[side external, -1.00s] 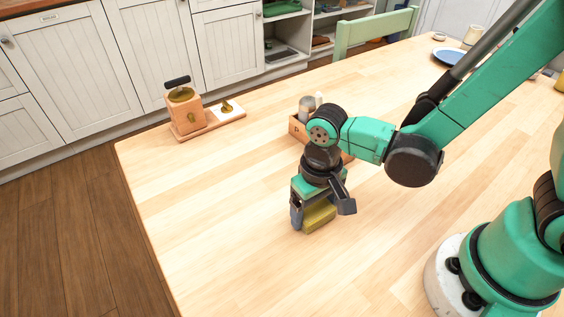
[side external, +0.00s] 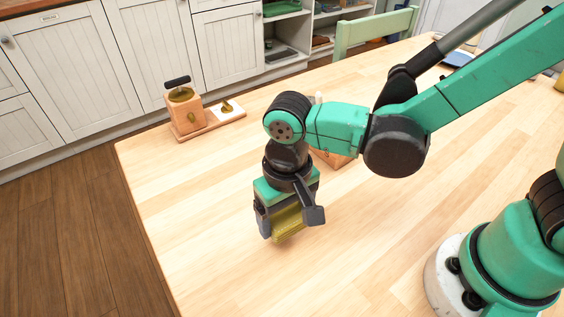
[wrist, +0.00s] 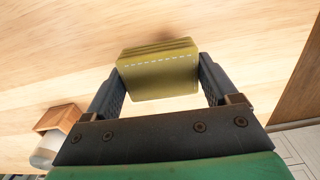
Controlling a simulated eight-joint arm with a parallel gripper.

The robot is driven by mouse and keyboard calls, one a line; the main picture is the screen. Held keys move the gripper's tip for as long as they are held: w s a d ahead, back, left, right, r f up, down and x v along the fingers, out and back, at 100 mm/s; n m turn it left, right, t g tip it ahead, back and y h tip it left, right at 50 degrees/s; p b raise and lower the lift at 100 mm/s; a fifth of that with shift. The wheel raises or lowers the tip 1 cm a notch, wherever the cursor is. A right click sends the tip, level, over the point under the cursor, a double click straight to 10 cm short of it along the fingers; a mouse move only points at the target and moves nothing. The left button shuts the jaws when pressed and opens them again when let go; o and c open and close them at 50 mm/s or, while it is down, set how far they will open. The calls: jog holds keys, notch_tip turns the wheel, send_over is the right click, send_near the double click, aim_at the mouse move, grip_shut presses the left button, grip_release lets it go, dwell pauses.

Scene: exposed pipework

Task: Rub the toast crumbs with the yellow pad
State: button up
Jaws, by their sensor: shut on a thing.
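The yellow pad (side external: 287,223) is held between the two fingers of my gripper (side external: 290,219), which is shut on it. In the side external view the pad hangs below the wrist and looks to be a little above the wooden table. In the wrist view the pad (wrist: 157,72) sits between the fingertips of my gripper (wrist: 157,80), with a dashed pale line across it and ridges along its far edge. I cannot make out any toast crumbs in either view.
The wooden table (side external: 210,200) is bare around the gripper. A wooden caddy (side external: 333,160) stands behind my arm, partly hidden. A wooden block with a dark handle (side external: 182,108) stands on a board near the far left edge. A green chair (side external: 375,28) stands behind the table.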

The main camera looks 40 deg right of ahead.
jog(key=shift+r, duration=2.2)
